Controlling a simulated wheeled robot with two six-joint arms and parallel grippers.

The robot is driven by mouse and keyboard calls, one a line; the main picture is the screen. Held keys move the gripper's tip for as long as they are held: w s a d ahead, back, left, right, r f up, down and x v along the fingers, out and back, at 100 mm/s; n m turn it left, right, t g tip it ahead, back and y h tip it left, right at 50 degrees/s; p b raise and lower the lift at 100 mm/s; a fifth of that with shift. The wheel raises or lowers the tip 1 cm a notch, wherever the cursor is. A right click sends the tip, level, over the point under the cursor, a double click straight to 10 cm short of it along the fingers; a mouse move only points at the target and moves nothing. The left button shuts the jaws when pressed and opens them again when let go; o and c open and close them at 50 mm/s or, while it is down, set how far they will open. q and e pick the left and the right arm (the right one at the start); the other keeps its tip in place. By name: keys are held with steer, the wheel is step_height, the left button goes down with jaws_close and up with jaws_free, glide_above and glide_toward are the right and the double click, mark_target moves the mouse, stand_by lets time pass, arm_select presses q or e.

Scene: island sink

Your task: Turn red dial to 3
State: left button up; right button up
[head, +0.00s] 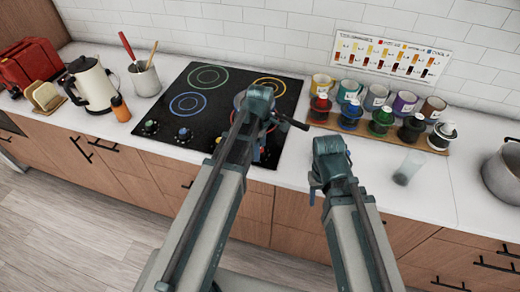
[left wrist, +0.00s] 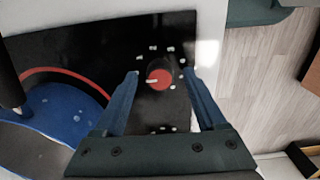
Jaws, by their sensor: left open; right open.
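The red dial (left wrist: 160,78) shows in the left wrist view on the black cooktop, with small white marks around it. Its white pointer line points to the left in that view. The marks are too blurred to read. My left gripper (left wrist: 160,82) is open, with one finger on either side of the dial; I cannot tell if either touches it. In the head view, my left arm (head: 235,150) largely hides the dial's corner of the cooktop (head: 175,80). My right gripper (head: 318,190) is open and empty over the counter front, right of the cooktop.
A green dial (head: 150,127) and a blue dial (head: 184,134) sit on the cooktop's front edge. A kettle (head: 92,85) and utensil pot (head: 145,80) stand left. Several jars, a glass (head: 408,168) and a pot (head: 503,172) stand right.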

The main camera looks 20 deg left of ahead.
arm_select(q)
steer(key=shift+c, duration=0.3)
jaws_close()
steer(key=m, duration=1.7)
steer(key=shift+m, duration=0.4)
steer(key=m, duration=0.5)
steer(key=shift+m, duration=0.4)
